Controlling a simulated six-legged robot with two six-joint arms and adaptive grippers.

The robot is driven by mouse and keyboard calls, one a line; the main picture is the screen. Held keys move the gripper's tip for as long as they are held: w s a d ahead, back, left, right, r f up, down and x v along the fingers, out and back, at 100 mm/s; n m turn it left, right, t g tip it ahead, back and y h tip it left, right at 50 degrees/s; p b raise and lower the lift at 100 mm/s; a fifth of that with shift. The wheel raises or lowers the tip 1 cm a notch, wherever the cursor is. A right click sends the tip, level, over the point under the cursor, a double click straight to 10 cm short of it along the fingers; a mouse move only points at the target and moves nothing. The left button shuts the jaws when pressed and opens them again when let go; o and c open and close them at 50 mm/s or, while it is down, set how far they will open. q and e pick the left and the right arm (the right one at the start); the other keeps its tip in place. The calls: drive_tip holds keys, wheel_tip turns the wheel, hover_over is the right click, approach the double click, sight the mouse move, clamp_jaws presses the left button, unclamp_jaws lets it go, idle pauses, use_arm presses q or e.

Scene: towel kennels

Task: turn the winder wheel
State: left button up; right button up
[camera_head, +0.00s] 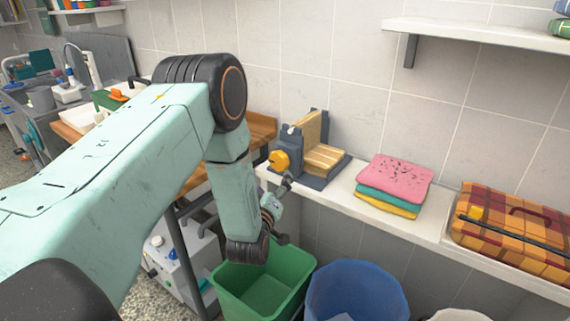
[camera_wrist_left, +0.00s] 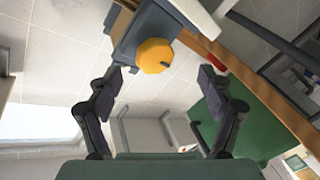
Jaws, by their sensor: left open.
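The winder (camera_head: 312,178) is a dark blue-grey stand on the white shelf, with a yellow striped towel on it. Its winder wheel (camera_head: 281,160) is a round orange-yellow knob on the stand's left side. My left gripper (camera_head: 283,186) is just below and in front of the wheel, partly hidden behind my own arm. In the left wrist view the wheel (camera_wrist_left: 155,55) shows ahead, between and just beyond the spread fingers of my left gripper (camera_wrist_left: 161,80). The gripper is open and empty, with no clear contact with the wheel. My right gripper is not in view.
Folded pink, teal and yellow towels (camera_head: 395,184) lie right of the winder on the shelf (camera_head: 388,226). A plaid case (camera_head: 515,236) stands farther right. A green bin (camera_head: 263,289) and a blue bin (camera_head: 356,292) stand below. A wooden counter (camera_head: 262,130) is at left.

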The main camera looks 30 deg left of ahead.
sight(278, 163)
use_arm(q)
drive_tip(key=shift+n+t, duration=0.4)
drive_tip(key=shift+n, duration=0.2)
drive_tip(key=w+a, duration=0.2)
drive_tip(key=w, duration=0.1)
drive_tip(key=w+a+r, duration=0.1)
drive_tip(key=w, duration=0.1)
drive_tip(key=shift+w+r, duration=0.1)
drive_tip(key=shift+w+a, duration=0.1)
drive_tip(key=shift+w, duration=0.25)
drive_tip(key=shift+w+r+b, duration=0.1)
drive_tip(key=shift+w+b, duration=0.2)
drive_tip(key=shift+w, duration=0.25)
drive_tip(key=shift+s, duration=0.1)
drive_tip(key=shift+c, duration=1.3)
drive_tip(key=c, duration=0.9)
